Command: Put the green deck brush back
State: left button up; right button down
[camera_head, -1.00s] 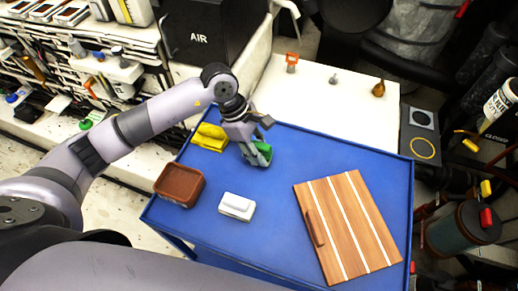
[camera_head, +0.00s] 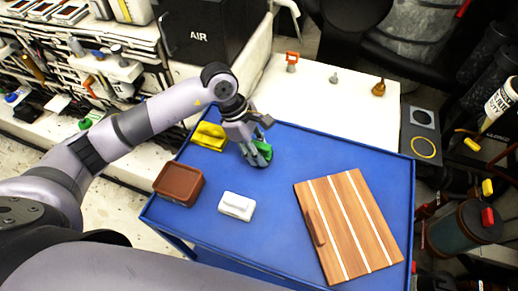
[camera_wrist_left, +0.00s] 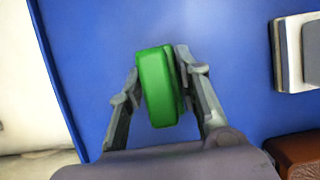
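The green deck brush (camera_head: 265,147) is at the far left part of the blue table top, partly hidden by my left gripper (camera_head: 258,154) in the head view. In the left wrist view the brush (camera_wrist_left: 157,88) stands between the two grey fingers of the left gripper (camera_wrist_left: 158,80). Both fingertips appear to touch its sides. Whether the brush is clear of the table top is hard to tell. My right gripper is not in view.
On the blue table (camera_head: 270,208) are a yellow item (camera_head: 208,136), a brown tray (camera_head: 178,184), a white block (camera_head: 237,206) and a striped wooden board (camera_head: 347,226). A white counter (camera_head: 345,105) with small fittings lies behind. The table's middle is bare.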

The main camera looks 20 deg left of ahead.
pick_arm(q)
jog(key=o, duration=0.4)
jog(key=shift+r, duration=0.1)
jog(key=v, duration=1.1)
jog(key=shift+a+r, duration=0.15)
jog(key=shift+r, duration=0.25)
